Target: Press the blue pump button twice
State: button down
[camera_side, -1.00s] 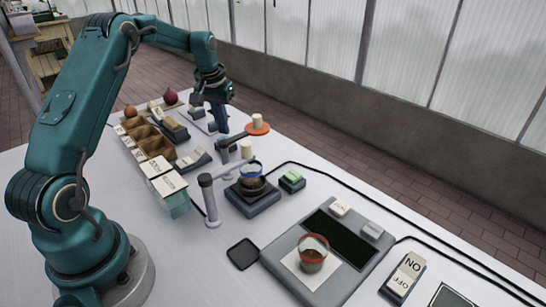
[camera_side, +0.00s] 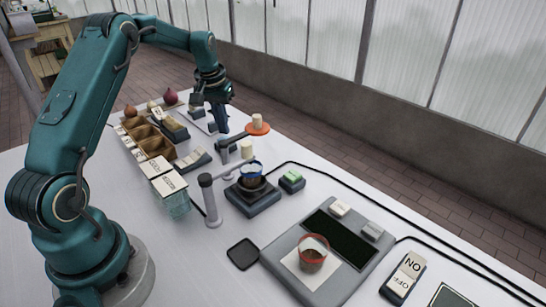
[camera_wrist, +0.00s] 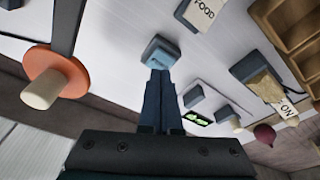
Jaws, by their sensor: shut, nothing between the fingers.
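The blue pump button (camera_wrist: 160,48) is a light-blue cap on a small grey-blue base, at the top middle of the wrist view. My gripper (camera_wrist: 160,72) is shut and empty, and its fingertips overlap the near edge of the button in that view. I cannot tell whether they touch it. In the side view my gripper (camera_side: 221,128) points down over the table behind the lever stand.
An orange disc with a cream knob (camera_side: 257,128) stands close right of my gripper. A grey post (camera_side: 210,200), a blue-rimmed cup (camera_side: 251,169) and a wooden compartment box (camera_side: 150,140) are nearby.

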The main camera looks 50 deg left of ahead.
jog(key=shift+f, duration=0.15)
jog(key=shift+f, duration=0.8)
dwell(0.5)
jog(key=shift+v, duration=0.95)
jog(key=shift+w+a+f, duration=0.1)
jog(key=shift+w+f, duration=0.05)
dwell(0.4)
jog(key=shift+f, duration=0.95)
jog(key=shift+r, duration=0.1)
jog(key=shift+v, duration=1)
